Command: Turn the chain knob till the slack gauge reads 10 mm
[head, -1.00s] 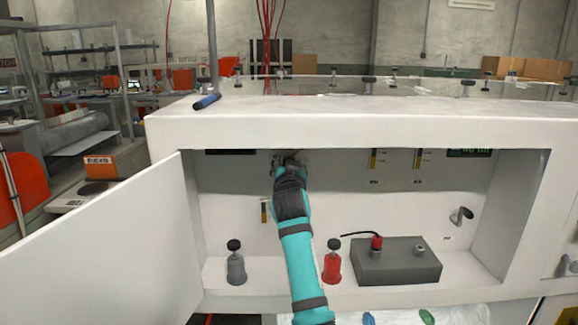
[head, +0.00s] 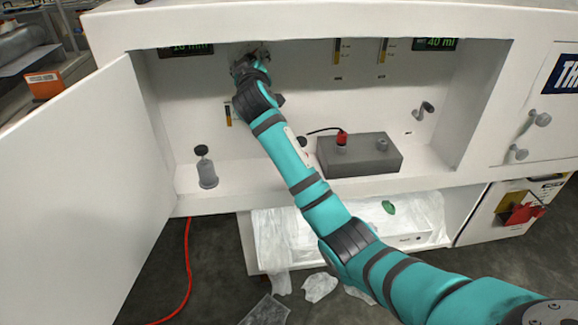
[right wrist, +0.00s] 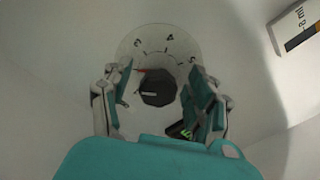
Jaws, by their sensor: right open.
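The dark faceted chain knob (right wrist: 158,87) sits on a pale round dial with numbers (right wrist: 165,45) in the right wrist view. A red mark shows at its upper left. My right gripper (right wrist: 160,100) is open, with one finger on each side of the knob; I see gaps to both. In the head view my right gripper (head: 250,58) is at the bay's back wall and hides the knob. The slack gauge, a green-lit display (head: 187,49), is left of it; it seems to read 10 mm, its top cut off by the bay's edge. My left gripper is out of view.
An open white door (head: 70,175) stands left of the bay. A grey capped can (head: 207,170) and a grey box (head: 362,153) with a red plug stand on the bay floor. A second display (head: 435,44) reads 40 ml. Plastic film (head: 320,287) lies below.

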